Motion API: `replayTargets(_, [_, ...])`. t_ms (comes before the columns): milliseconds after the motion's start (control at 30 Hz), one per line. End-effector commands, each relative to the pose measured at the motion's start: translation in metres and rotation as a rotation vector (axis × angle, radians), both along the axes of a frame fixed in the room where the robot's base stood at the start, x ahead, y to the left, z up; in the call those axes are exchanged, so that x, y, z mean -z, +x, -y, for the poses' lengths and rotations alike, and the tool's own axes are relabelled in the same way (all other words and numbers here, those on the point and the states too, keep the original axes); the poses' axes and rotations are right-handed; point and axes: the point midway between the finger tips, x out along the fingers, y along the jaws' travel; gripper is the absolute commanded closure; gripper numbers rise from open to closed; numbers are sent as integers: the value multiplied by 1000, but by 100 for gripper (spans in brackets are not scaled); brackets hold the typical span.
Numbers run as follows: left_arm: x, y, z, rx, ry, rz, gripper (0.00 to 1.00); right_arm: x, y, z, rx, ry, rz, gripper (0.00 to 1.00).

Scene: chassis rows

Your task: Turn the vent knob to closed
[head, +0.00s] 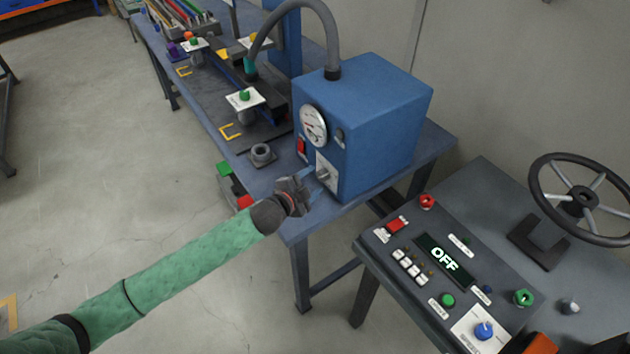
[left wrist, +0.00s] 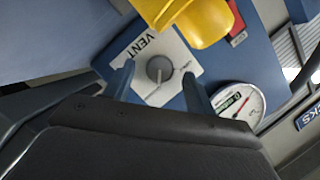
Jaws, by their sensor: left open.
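The vent knob is a small grey round knob on a white plate marked VENT. In the head view the knob (head: 323,174) is low on the front of the blue machine box (head: 385,125). In the left wrist view the knob (left wrist: 159,70) shows up close, with a light mark on its face. My left gripper (head: 312,181) is open in front of the plate. In the left wrist view its two blue fingers stand on either side of the knob, with gaps between. I cannot tell how deep they reach. My right gripper is not in view.
A dial gauge (head: 313,125) and a red switch (head: 301,147) sit above the knob. A console (head: 445,262) reading OFF and a steering wheel (head: 583,200) stand at right.

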Motion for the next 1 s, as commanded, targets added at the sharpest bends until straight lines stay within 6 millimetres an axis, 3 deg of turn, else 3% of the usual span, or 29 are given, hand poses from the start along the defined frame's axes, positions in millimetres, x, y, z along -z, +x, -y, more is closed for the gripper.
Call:
replayTargets(400, [-11,-41,-30,0,1,1,45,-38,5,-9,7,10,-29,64])
replayTargets(1000, [-13,-44,-32,0,0,2,45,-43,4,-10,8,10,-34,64])
